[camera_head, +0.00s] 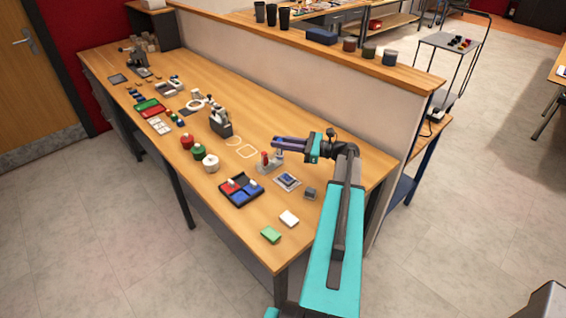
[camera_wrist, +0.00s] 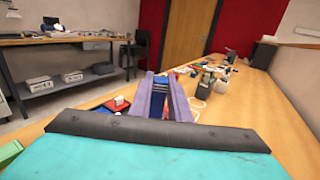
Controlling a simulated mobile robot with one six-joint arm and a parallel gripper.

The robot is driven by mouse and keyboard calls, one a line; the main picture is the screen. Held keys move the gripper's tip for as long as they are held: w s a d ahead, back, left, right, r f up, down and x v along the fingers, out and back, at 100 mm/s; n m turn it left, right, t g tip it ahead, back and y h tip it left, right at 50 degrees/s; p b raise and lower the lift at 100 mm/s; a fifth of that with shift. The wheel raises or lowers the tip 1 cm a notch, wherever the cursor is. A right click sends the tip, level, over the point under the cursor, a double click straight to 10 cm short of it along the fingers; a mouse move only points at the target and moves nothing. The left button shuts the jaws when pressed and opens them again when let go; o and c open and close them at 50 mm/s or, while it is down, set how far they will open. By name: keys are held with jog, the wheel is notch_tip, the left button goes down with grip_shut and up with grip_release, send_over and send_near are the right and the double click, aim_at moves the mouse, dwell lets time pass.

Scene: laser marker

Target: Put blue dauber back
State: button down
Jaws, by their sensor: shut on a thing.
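My gripper (camera_head: 278,143) is level above the right part of the wooden bench, its purple fingers pointing left. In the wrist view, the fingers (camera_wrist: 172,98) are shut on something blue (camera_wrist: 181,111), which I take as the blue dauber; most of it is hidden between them. In the head view I cannot make the dauber out. Just below and left of the fingertips stands a grey holder (camera_head: 270,168) with a red upright piece (camera_head: 264,158). A black tray (camera_head: 233,200) with red, blue and dark compartments lies further front left.
A grey plate with a blue block (camera_head: 288,181) and a small grey cube (camera_head: 310,193) lie below my arm. Green (camera_head: 271,235) and white (camera_head: 289,218) blocks lie near the front edge. Red, green and white round pots (camera_head: 199,152) stand left. A partition wall (camera_head: 330,95) runs behind.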

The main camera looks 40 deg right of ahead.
jog(key=w+a+f+n+g+y+b, duration=0.1)
jog(key=w+a+f+b, duration=0.1)
jog(key=a, duration=1.2)
jog(key=w+a+f+n+g+y+b, duration=0.2)
jog(key=w+a+b, duration=0.2)
jog(key=a, duration=1.1)
jog(key=w+a+f+n+g+y+b, duration=0.1)
jog(key=a+b, duration=0.3)
jog(key=a, duration=1.1)
jog(key=shift+w+a+f+n+g+y, duration=0.15)
jog(key=shift+w+f+n+g+y, duration=0.2)
jog(key=shift+w+f+y, duration=0.4)
jog(key=shift+w+f, duration=0.1)
jog(key=shift+w, duration=0.05)
